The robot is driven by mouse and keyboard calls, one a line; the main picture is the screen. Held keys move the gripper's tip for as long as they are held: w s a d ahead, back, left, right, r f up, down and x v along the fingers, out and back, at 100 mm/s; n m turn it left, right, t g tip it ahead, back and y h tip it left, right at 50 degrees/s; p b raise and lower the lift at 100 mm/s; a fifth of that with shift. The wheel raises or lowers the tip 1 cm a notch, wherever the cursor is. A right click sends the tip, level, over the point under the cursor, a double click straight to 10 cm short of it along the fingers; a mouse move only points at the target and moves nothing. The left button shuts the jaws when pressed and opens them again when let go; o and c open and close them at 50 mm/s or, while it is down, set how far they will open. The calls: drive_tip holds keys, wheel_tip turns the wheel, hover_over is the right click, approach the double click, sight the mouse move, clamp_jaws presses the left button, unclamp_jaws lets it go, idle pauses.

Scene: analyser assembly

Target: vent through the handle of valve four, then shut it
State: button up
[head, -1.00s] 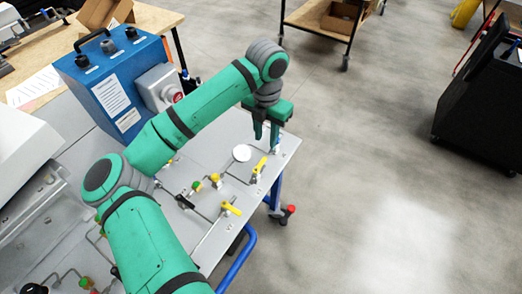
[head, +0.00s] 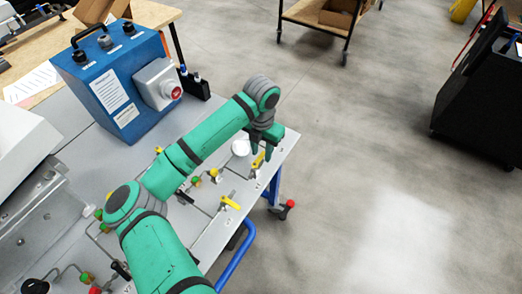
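My gripper (head: 261,151) is over the right end of the grey bench panel (head: 222,228), with its fingers pointing down. Its two fingers show apart, with no object seen between them. A valve with a yellow handle (head: 258,161) is right at or just below the fingertips; I cannot tell whether they touch it. Another yellow handle (head: 230,202) is nearer on the panel, and a smaller yellow one (head: 213,173) is to the left. No number is readable, so I cannot tell which is valve four. My forearm hides part of the panel.
A white round gauge or cap (head: 240,147) is left of the gripper. A blue box (head: 118,85) with a grey switch housing and red knob (head: 174,92) stands behind my arm. Green and red knobs (head: 88,278) line the near pipes. Open floor lies right of the bench.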

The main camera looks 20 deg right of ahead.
drive_tip(key=shift+c, duration=0.3)
clamp_jaws()
